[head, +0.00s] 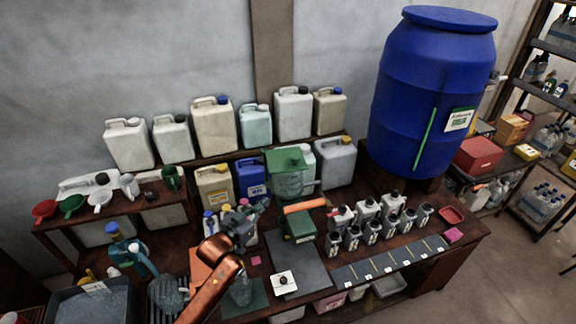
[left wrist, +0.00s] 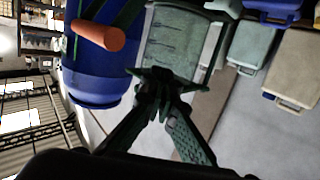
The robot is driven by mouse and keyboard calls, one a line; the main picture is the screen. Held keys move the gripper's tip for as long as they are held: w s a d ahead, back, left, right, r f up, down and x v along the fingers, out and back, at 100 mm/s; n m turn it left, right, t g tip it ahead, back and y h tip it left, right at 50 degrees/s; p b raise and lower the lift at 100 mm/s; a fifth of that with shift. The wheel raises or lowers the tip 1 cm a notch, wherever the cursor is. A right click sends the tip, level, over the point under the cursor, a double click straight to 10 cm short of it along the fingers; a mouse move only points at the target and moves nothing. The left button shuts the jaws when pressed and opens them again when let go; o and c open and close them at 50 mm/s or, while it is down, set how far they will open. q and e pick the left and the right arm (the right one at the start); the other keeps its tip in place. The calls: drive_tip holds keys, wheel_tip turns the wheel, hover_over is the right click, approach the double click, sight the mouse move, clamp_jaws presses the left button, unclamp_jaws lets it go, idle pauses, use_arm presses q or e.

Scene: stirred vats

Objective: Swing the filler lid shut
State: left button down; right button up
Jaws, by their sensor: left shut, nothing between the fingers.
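The filler (head: 299,226) is a green machine on the bench with an orange handle (head: 304,206) and a clear hopper (head: 290,184). Its green lid (head: 285,158) shows at the top of the hopper; I cannot tell whether it lies flat on the rim or stands tilted. My left gripper (head: 264,204) is shut and empty, just left of the filler and lower than the lid. In the left wrist view the shut fingertips (left wrist: 166,84) overlap the hopper's edge (left wrist: 172,45); contact is unclear. The orange handle (left wrist: 98,35) shows beside them. My right gripper is out of view.
A big blue drum (head: 425,90) stands behind right. Several jugs (head: 215,127) line the shelf behind. Grey bottles (head: 373,230) stand right of the filler. A beaker (head: 241,288) stands below my left arm. A grey mat (head: 298,262) lies in front, bearing a white square.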

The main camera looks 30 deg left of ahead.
use_arm(q)
wheel_tip(320, 180, up, 8)
drive_tip(key=r+t, duration=0.1)
drive_tip(key=t, duration=0.1)
drive_tip(key=p, duration=0.5)
approach(293, 160)
drive_tip(key=shift+h, duration=0.3)
drive_tip(key=w, duration=0.6)
drive_tip(key=shift+w+a, duration=0.15)
drive_tip(key=shift+w, duration=0.25)
